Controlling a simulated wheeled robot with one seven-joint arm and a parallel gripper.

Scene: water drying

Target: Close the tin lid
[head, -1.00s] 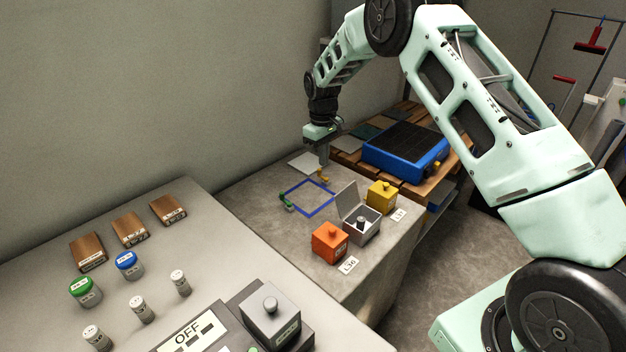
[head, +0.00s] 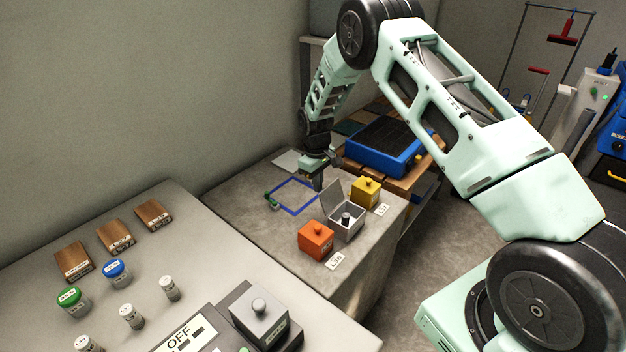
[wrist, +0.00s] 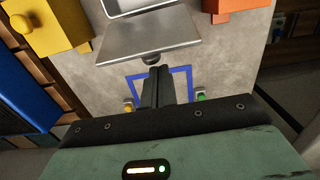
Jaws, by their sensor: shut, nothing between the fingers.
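The grey tin (head: 347,229) stands between an orange box and a yellow box, with its lid (head: 331,198) hinged up and open. A dark knob shows inside the tin. In the wrist view the lid (wrist: 150,38) spans the upper middle, and part of the tin's rim (wrist: 125,13) shows beyond it at the top edge. My gripper (head: 318,187) is shut and empty, just behind the raised lid. In the wrist view its fingertips (wrist: 158,69) point at the lid's near edge, close to a small dark knob. I cannot tell whether they touch it.
The orange box (head: 316,240) and yellow box (head: 365,192) flank the tin closely. A blue square outline (head: 294,211) lies on the grey slab behind. A blue case (head: 380,149) sits on the wooden shelf. The nearer table holds jars and blocks.

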